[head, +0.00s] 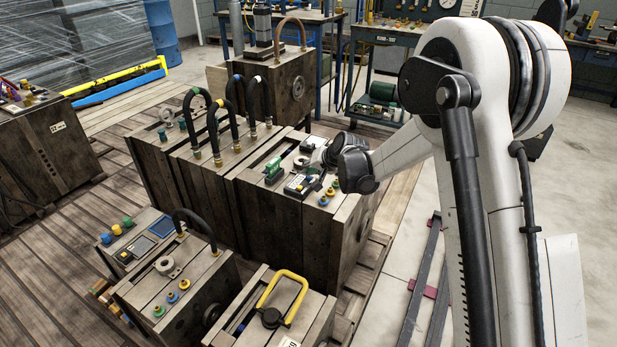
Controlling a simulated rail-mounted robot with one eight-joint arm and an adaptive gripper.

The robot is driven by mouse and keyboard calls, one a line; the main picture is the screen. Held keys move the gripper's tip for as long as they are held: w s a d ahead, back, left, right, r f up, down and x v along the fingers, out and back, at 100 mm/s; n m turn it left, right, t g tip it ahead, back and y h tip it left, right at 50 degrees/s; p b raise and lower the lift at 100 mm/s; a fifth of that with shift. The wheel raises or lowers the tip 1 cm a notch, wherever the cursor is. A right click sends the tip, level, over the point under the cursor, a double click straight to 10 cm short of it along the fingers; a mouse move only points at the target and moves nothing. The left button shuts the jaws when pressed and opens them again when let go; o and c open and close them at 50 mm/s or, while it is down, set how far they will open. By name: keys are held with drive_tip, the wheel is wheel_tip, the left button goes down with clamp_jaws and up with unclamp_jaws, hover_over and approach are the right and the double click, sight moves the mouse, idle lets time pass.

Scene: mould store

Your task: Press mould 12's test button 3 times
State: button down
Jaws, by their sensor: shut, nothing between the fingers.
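My gripper (315,168) is shut and empty. It points down over the top of a large dark mould block (290,225) near the middle of the head view. Its tips are close to a small dark box with a pale panel (297,186) on that block; I cannot tell whether they touch. My wrist partly covers this spot. A green handle-like part (273,168) is left of the box. I cannot read a number 12 on any mould, and I cannot make out the test button.
Black hoses (215,125) arch over the blocks to the left. A smaller block (175,290) and one with a yellow handle (283,290) stand in front. A taller block (280,85) stands behind.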

sight(309, 177)
drive_tip(key=shift+f+b, duration=0.3)
drive_tip(key=shift+f, duration=0.1)
idle(0.3)
drive_tip(key=shift+r, duration=0.2)
drive_tip(key=shift+r+p, duration=0.45)
drive_tip(key=shift+r, duration=0.25)
drive_tip(key=shift+r+p, duration=1.35)
drive_tip(key=shift+r, duration=1.2)
